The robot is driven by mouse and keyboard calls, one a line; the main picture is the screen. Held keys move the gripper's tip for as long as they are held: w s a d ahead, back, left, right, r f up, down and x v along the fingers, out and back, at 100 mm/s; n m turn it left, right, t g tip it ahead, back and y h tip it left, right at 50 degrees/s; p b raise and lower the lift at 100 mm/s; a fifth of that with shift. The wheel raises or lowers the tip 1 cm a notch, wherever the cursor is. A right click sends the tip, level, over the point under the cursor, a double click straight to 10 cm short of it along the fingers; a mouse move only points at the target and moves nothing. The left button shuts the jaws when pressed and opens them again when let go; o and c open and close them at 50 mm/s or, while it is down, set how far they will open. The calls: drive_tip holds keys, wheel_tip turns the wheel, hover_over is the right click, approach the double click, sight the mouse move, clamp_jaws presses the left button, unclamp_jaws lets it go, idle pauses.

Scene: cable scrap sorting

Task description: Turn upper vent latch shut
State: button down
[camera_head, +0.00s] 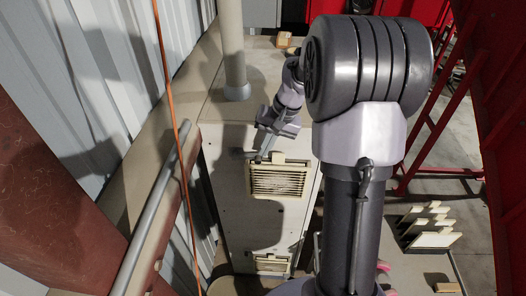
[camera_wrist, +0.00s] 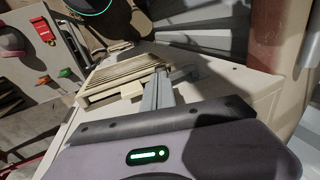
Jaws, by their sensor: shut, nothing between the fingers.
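The upper vent (camera_head: 279,181) is a cream louvred panel on the front of a pale cabinet (camera_head: 233,215). It also shows in the wrist view (camera_wrist: 112,77). A small cream block, which looks like its latch (camera_head: 278,157), sits at the vent's top edge; the wrist view shows this block (camera_wrist: 132,90) close beside my fingers. My gripper (camera_head: 261,158) is shut and empty at the vent's top edge, just left of the block. Its grey fingers are together in the wrist view (camera_wrist: 158,88). I cannot tell whether they touch the block or how far it is turned.
A lower vent (camera_head: 271,264) is near the cabinet's foot. A red frame (camera_head: 432,125) and a rack of cream panels (camera_head: 428,224) are at right.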

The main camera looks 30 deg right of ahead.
drive_tip(key=shift+x, duration=1.1)
